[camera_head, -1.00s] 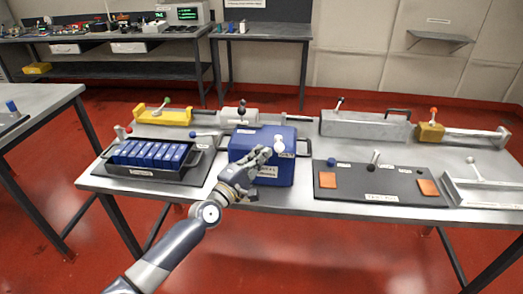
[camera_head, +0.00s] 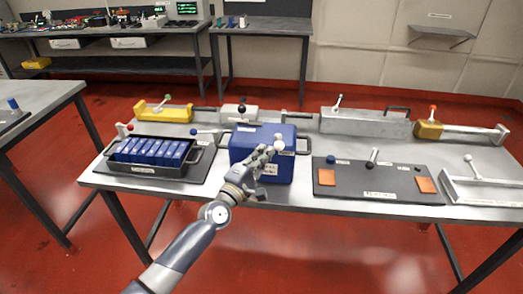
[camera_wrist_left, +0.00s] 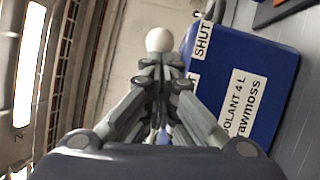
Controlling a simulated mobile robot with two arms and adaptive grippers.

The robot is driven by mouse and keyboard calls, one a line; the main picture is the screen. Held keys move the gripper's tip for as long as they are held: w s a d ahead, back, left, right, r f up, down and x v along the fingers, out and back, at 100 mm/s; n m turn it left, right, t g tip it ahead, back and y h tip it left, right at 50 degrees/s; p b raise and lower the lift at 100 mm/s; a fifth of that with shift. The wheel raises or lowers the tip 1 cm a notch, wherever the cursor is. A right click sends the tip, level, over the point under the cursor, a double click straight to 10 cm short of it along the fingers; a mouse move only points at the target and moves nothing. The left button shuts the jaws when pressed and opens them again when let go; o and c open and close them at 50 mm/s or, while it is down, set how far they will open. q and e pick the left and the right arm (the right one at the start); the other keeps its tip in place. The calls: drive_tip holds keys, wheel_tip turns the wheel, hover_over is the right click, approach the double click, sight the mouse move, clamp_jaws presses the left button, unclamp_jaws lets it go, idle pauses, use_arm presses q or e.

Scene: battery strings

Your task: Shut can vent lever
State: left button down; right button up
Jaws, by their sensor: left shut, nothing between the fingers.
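The blue can (camera_head: 248,158) stands at the front middle of the table. Its vent lever ends in a white knob (camera_head: 279,146) near the top right of the can; the lever's stem is mostly hidden. My left gripper (camera_head: 268,152) is shut and empty at the can's front, just left of the knob. In the left wrist view the white knob (camera_wrist_left: 159,40) shows just beyond my fingertips (camera_wrist_left: 160,65). I cannot tell whether they touch it. The blue can (camera_wrist_left: 262,70) with a "SHUT" label is to the right there. My right gripper is not in view.
A black tray of blue cells (camera_head: 140,169) stands left of the can. A dark panel (camera_head: 380,182) with orange pads lies to its right. Behind are a yellow fixture (camera_head: 165,114), a grey box (camera_head: 362,124) and other levers. The floor in front is clear.

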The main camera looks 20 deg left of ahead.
use_arm(q)
drive_tip(key=w+d+n+y+p, duration=0.1)
drive_tip(key=d+n+y+p, duration=0.1)
drive_tip(key=d+y+p, duration=0.2)
drive_tip(key=shift+w+d+n, duration=0.15)
drive_tip(key=shift+d+n, duration=0.15)
drive_tip(key=shift+d, duration=1)
idle(0.6)
idle(1.0)
